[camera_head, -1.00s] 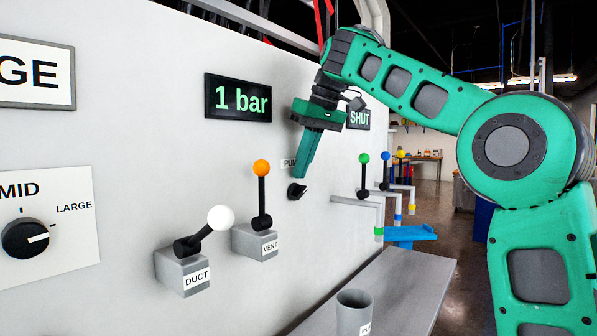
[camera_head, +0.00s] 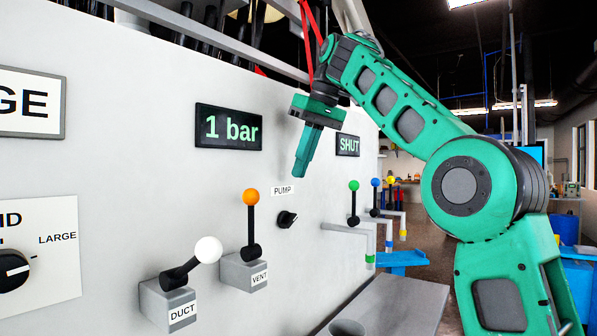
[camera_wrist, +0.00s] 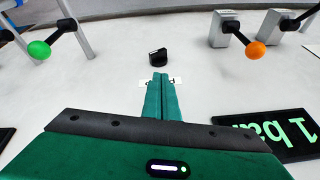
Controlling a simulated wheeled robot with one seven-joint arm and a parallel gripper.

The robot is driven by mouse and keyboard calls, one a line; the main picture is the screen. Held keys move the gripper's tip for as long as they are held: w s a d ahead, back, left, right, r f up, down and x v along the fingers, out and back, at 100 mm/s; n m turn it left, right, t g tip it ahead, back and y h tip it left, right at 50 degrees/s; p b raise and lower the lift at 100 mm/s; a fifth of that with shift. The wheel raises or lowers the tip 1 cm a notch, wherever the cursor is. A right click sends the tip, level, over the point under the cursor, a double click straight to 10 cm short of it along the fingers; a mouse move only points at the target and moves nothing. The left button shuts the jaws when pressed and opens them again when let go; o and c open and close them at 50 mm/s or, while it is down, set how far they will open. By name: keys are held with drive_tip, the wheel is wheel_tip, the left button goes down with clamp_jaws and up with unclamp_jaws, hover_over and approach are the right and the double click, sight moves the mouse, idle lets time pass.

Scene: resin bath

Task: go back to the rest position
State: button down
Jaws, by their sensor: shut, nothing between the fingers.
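My gripper (camera_head: 301,174) is shut and empty, its fingers pointing down in front of the grey wall panel (camera_head: 120,190). In the head view it hangs above and a little right of the black PUMP knob (camera_head: 287,219), apart from it. In the wrist view my closed fingertips (camera_wrist: 160,76) lie below the knob (camera_wrist: 158,57) and cover part of its PUMP label. My arm reaches in from the right.
The panel bears a "1 bar" display (camera_head: 228,128), a SHUT display (camera_head: 348,145), a white-knobbed DUCT lever (camera_head: 208,250) and an orange-knobbed VENT lever (camera_head: 251,197). A grey ledge (camera_head: 395,300) runs below.

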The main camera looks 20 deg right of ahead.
drive_tip(key=shift+f, duration=0.1)
drive_tip(key=s+d+f+m+g+h, duration=0.1)
drive_tip(key=s+d+f+m, duration=0.1)
drive_tip(key=s+d+f, duration=0.55)
drive_tip(key=s+d+f+m+h, duration=0.1)
drive_tip(key=s+d+f+m, duration=0.25)
drive_tip(key=f, duration=0.65)
drive_tip(key=s+d+f+m+g+h, duration=0.1)
drive_tip(key=s+d+f+m+h, duration=0.1)
drive_tip(key=s+d+f, duration=0.5)
drive_tip(key=s+d+f+m+g+y, duration=0.1)
drive_tip(key=s+f+m, duration=0.3)
drive_tip(key=s+f, duration=1.5)
drive_tip(key=shift+s+d+f, duration=0.3)
drive_tip(key=shift+d+f, duration=0.2)
drive_tip(key=shift+f, duration=0.25)
drive_tip(key=shift+w+f+g, duration=0.2)
drive_tip(key=shift+w+g, duration=0.1)
drive_tip(key=shift+w, duration=0.35)
